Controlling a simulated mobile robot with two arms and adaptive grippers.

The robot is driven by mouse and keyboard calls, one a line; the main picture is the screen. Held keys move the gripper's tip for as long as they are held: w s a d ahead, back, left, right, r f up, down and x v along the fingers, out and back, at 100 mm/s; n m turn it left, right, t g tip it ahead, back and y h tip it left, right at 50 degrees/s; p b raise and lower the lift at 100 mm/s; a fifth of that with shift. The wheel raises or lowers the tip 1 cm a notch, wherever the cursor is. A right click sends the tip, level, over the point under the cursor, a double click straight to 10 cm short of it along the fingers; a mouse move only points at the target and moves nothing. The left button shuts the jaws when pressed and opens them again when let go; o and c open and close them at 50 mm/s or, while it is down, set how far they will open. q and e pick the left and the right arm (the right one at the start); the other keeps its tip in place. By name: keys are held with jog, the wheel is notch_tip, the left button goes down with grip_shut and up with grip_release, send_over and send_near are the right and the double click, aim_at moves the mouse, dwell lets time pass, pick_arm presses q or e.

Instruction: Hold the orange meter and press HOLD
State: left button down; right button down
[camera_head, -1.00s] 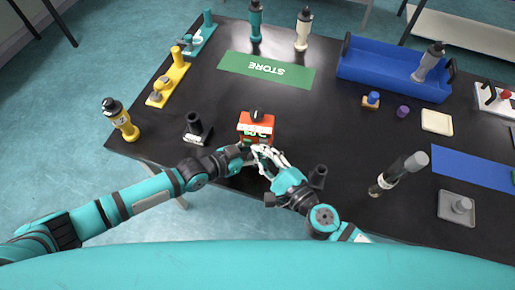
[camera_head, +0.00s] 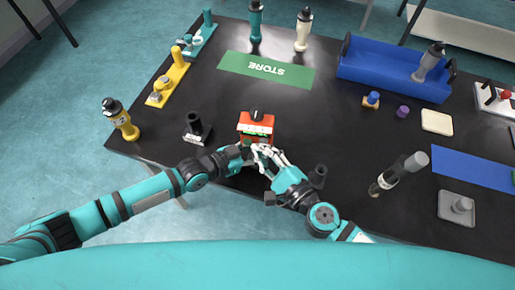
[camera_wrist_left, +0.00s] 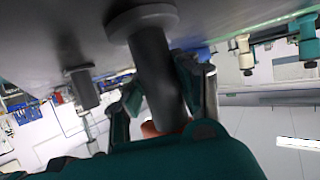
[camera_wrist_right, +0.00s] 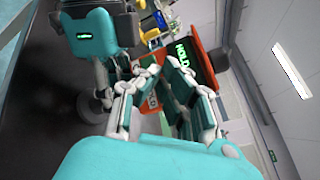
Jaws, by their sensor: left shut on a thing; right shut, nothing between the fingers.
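The orange meter (camera_head: 256,122) stands upright near the table's front edge, with a dark knob on top and a dark display. In the right wrist view, its display (camera_wrist_right: 181,58) shows green lettering that reads HOLD. My left gripper (camera_head: 247,154) is shut on the meter's dark grey post; in the left wrist view the fingers flank this post (camera_wrist_left: 158,75), with a bit of orange behind it. My right gripper (camera_head: 262,150) is shut and empty, close in front of the meter's face. Whether its fingertips touch the meter is hidden.
A green STORE mat (camera_head: 267,69) and a blue crate (camera_head: 392,82) lie farther back.

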pick_arm(q)
jog(key=shift+s+f, duration=0.1)
jog(key=shift+f, duration=0.1)
pick_arm(e)
jog(key=shift+s+a, duration=0.1)
jog(key=shift+s, duration=0.5)
pick_arm(q)
jog(key=c, duration=1.1)
grip_release()
jog(key=shift+c, duration=0.2)
jog(key=shift+o, duration=1.2)
jog(key=shift+r, duration=0.1)
pick_arm(e)
jog(key=s, duration=0.4)
jog(key=s+a, duration=0.1)
jog(key=shift+s, duration=0.4)
pick_arm(q)
jog(key=v, duration=1.2)
pick_arm(e)
jog(key=shift+s, duration=0.1)
